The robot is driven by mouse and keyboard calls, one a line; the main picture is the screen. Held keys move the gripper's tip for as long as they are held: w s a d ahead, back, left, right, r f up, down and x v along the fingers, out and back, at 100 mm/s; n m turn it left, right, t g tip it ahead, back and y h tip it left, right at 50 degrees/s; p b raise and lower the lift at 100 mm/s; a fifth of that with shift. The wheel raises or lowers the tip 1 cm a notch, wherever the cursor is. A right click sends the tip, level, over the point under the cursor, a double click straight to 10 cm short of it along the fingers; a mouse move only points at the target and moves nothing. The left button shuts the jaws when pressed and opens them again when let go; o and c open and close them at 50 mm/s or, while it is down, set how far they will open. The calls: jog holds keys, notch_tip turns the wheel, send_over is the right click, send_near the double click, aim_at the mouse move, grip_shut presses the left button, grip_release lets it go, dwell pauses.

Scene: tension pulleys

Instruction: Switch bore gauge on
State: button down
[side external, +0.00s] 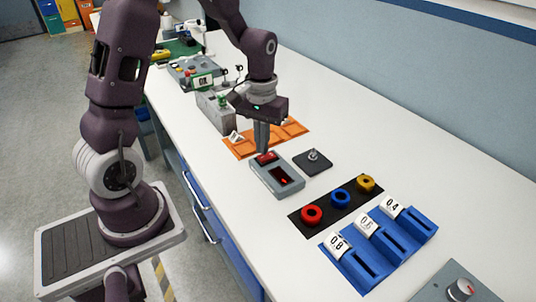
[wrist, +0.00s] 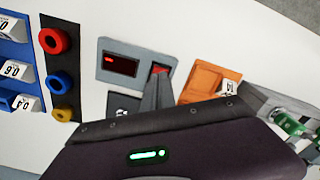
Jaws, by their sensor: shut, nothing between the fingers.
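The bore gauge (side external: 277,178) is a grey box on the white bench, with a dark display (side external: 287,175) showing a red mark and a red switch (side external: 267,157) at its far end. In the wrist view the gauge (wrist: 104,72) has its display (wrist: 121,64) with faint red digits, and the red switch (wrist: 159,70) is partly hidden by my fingers. My gripper (side external: 262,150) is shut and empty, pointing down with its fingertips at the switch; the wrist view shows the fingertips (wrist: 160,78) there too. I cannot tell whether they touch it.
A dark pad with a metal peg (side external: 313,160) lies right of the gauge. Red (side external: 312,214), blue (side external: 341,197) and yellow (side external: 366,183) rings sit on a black strip nearby. A blue labelled rack (side external: 363,270) stands in front. An orange tray (side external: 292,132) lies behind the gripper.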

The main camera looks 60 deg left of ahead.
jog(key=shift+f, duration=0.85)
dwell(0.3)
jog(key=shift+r, duration=3.55)
jog(key=s+d+r+m+t, duration=0.3)
jog(key=s+d+r, duration=0.25)
jog(key=s, duration=0.35)
jog(key=s+d+r+m+t, duration=0.3)
jog(key=s+d+r, duration=0.25)
jog(key=s, duration=0.25)
jog(key=g, duration=0.6)
send_over(263, 158)
jog(key=w, duration=0.3)
jog(key=f, duration=0.4)
jog(key=shift+s+a, duration=0.2)
jog(key=shift+a, duration=0.2)
